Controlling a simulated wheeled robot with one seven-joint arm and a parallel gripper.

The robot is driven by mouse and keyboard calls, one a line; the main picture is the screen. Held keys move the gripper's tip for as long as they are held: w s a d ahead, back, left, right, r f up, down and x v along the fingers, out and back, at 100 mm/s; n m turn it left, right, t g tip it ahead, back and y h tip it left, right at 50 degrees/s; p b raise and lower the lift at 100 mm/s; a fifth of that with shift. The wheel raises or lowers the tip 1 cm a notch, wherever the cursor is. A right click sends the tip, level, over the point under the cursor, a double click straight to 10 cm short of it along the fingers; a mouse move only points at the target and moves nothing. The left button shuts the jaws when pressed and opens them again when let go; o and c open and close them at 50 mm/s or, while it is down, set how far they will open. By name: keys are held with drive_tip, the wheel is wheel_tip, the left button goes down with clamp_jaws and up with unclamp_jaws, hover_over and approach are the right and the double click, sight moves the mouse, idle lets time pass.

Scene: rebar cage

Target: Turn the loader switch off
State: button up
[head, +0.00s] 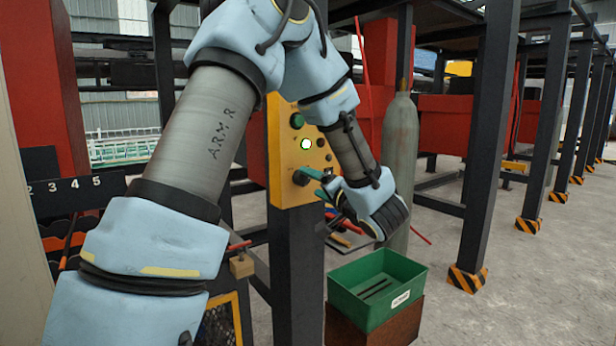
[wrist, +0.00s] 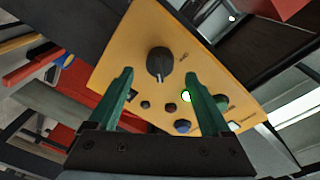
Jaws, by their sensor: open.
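The yellow control panel (head: 283,150) is fixed to a dark post in the head view, partly hidden by my arm. In the wrist view the panel (wrist: 125,62) fills the middle. Its black rotary switch knob (wrist: 160,64) lies ahead of and between my fingertips, with no contact visible. The lamp (head: 306,145) also glows in the head view. My gripper (wrist: 160,76) has two green fingers, spread open and empty, pointing at the panel. The knob's label is too small to read.
A green bin (head: 365,300) stands on a brown block below the panel. A grey gas cylinder (head: 400,150) stands right of my wrist. Striped post bases line the open floor at right.

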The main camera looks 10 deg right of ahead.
sight(307, 181)
drive_tip(key=shift+p+x, duration=0.3)
drive_tip(key=shift+x, duration=1.5)
clamp_jaws()
